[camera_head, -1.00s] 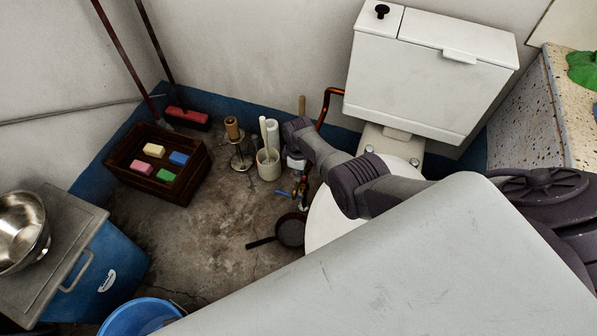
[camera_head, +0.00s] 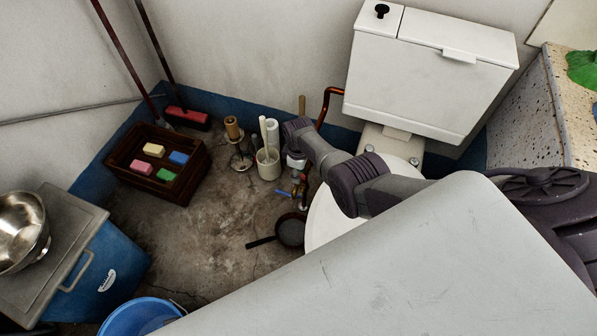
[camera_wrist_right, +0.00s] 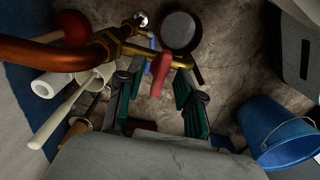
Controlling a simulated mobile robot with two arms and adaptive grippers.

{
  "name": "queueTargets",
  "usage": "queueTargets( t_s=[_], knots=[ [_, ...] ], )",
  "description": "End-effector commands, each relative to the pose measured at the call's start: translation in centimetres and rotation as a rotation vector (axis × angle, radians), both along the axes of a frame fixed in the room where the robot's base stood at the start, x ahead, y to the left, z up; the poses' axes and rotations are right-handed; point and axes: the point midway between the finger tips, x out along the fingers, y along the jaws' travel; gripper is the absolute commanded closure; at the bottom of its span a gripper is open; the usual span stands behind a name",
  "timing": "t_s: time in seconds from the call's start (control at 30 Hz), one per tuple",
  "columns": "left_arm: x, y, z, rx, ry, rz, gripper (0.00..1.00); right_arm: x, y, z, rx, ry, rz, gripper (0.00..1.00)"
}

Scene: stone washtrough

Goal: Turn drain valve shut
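A brass valve fitting (camera_wrist_right: 128,48) sits on a copper pipe (camera_wrist_right: 45,56) in the right wrist view. It carries a red lever handle (camera_wrist_right: 160,70) and, beyond it, a blue lever (camera_wrist_right: 151,40). In the head view the blue lever (camera_head: 283,192) shows low beside the toilet. My right gripper (camera_wrist_right: 158,82) is open, with its green-padded fingers on either side of the red handle's near end. I see no clear contact with the handle. In the head view my right arm hides most of that gripper. My left gripper is in neither view.
The toilet (camera_head: 420,80) stands close to my right arm. A frying pan (camera_head: 290,232) lies on the floor near the valve. A white holder (camera_head: 268,166) and a wooden crate (camera_head: 178,190) stand left. A blue bucket (camera_head: 140,318) and cooler (camera_head: 95,270) stand in front.

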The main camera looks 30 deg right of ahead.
Motion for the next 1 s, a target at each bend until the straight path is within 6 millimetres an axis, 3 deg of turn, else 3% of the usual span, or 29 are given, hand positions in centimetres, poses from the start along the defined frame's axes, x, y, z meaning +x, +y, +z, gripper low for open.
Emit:
queueTargets(
  t_s=[0.37,0.8,1.0],
  knots=[
    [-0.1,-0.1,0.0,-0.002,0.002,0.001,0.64,0.1,0.0,1.9,-0.001,-0.003,0.000,0.64],
    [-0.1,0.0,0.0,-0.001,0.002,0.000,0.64,0.1,0.0,9.8,-0.001,-0.003,0.000,0.64],
    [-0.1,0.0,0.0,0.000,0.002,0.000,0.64,0.0,0.0,11.7,-0.001,-0.001,0.000,0.64]
  ],
)
